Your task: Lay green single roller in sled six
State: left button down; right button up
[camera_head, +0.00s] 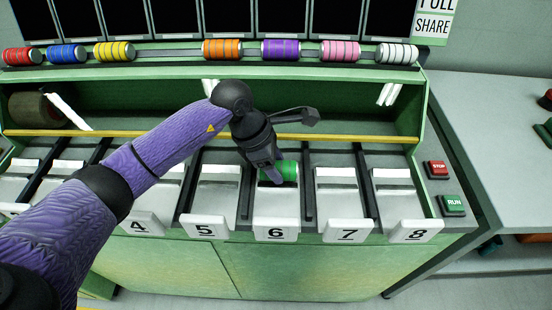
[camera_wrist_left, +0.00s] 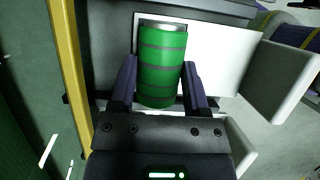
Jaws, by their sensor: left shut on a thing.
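The green roller (camera_head: 287,170) is at the back part of sled six (camera_head: 277,210), the white tray with the 6 label on its front. My left gripper (camera_head: 274,176) is over that sled, shut on the green roller. In the left wrist view the green roller (camera_wrist_left: 161,65), with dark bands and a pale end, sits between the two fingers of the gripper (camera_wrist_left: 152,88). White sled surface shows behind it. I cannot tell whether the roller touches the sled. My right gripper is not in view.
Sled five (camera_head: 209,205) and sled seven (camera_head: 342,205) stand on either side and look empty, with dark dividers between. A yellow rail (camera_head: 350,138) runs behind the sleds. Several coloured rollers, including an orange one (camera_head: 221,49), line the upper shelf. Stop (camera_head: 437,169) and run (camera_head: 453,205) buttons are at right.

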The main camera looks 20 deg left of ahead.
pick_arm(q)
jog(key=shift+r, duration=0.1)
grip_release()
dwell(0.4)
jog(key=p+v, duration=0.2)
jog(key=v, duration=0.8)
dwell(0.3)
